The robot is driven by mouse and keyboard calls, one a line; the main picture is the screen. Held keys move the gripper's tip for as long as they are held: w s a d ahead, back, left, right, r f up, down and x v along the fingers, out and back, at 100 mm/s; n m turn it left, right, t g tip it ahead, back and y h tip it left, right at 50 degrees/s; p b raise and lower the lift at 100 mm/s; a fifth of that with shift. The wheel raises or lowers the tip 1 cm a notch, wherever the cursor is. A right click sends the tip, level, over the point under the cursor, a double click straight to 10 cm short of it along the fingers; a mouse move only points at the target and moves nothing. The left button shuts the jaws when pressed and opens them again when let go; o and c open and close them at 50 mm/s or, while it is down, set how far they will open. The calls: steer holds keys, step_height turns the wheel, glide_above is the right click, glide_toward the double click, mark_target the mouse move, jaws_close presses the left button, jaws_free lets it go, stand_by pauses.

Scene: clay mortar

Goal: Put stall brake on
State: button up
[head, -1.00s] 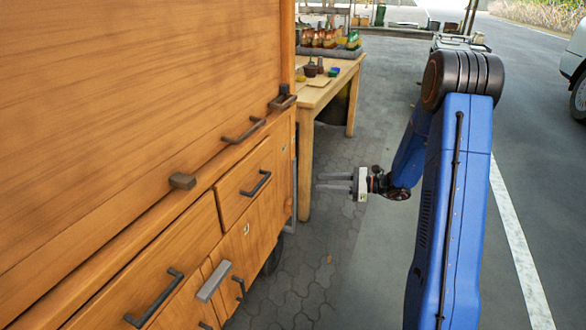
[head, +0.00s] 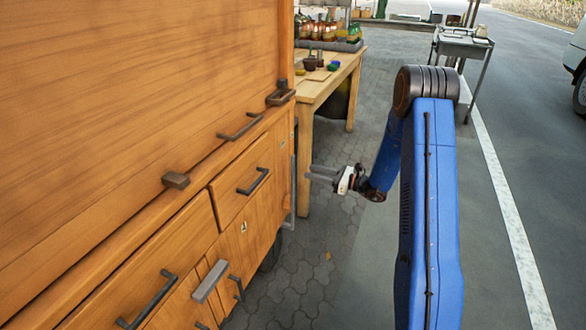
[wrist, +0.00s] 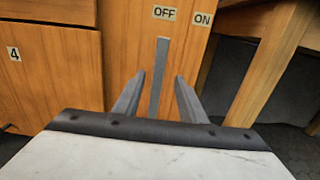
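The ON label (wrist: 202,19) is further right. In the head view the lever (head: 293,188) shows edge-on at the stall's far corner. My gripper (head: 312,174) is to the right of that corner, fingers pointing left at it. In the wrist view my gripper (wrist: 159,80) is open, with the lever appearing between its two fingers. Whether they touch it, I cannot tell.
The wooden stall (head: 130,90), with drawers and dark handles, fills the left. A wooden table (head: 325,85) with pots stands behind my gripper; its leg is close by. A grey metal cart (head: 462,45) stands further back. The paving to the right is free.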

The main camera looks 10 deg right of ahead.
mark_target(294, 167)
steer(key=x, duration=0.9)
steer(key=shift+w+a, duration=0.1)
steer(key=shift+a, duration=0.15)
steer(key=shift+c, duration=0.2)
